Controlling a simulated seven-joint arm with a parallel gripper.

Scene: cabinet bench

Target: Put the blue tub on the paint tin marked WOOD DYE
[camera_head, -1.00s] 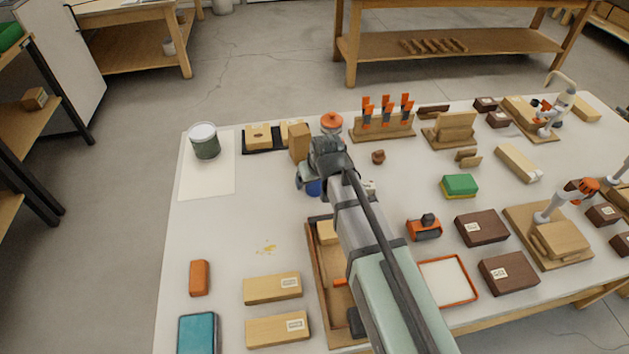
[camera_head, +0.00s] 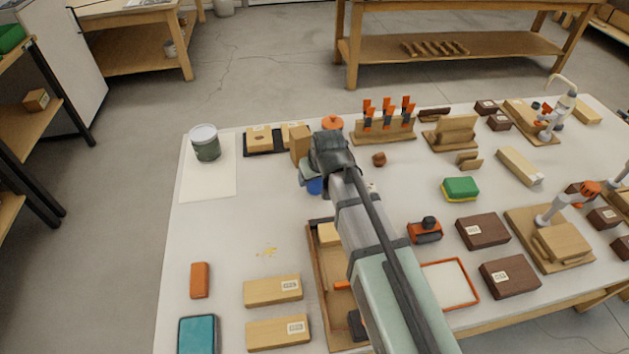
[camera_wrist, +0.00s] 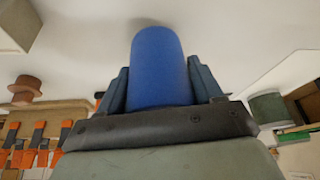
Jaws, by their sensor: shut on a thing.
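The blue tub (camera_wrist: 160,65) stands between the two fingers of my gripper (camera_wrist: 162,85) in the wrist view, and the fingers are shut on it. In the head view only a small part of the blue tub (camera_head: 314,186) shows below my gripper (camera_head: 312,178); my arm hides the rest. A paint tin (camera_head: 205,143) with a grey lid and dark green side stands upright on a white sheet at the table's far left. I cannot read any marking on it. My gripper is well to the right of this tin.
A wooden block (camera_head: 300,145) stands upright just behind my gripper, near an orange-topped object (camera_head: 332,123). A black tray (camera_head: 265,142) with wooden pieces lies between the tin and the block. The table left of my gripper is mostly clear.

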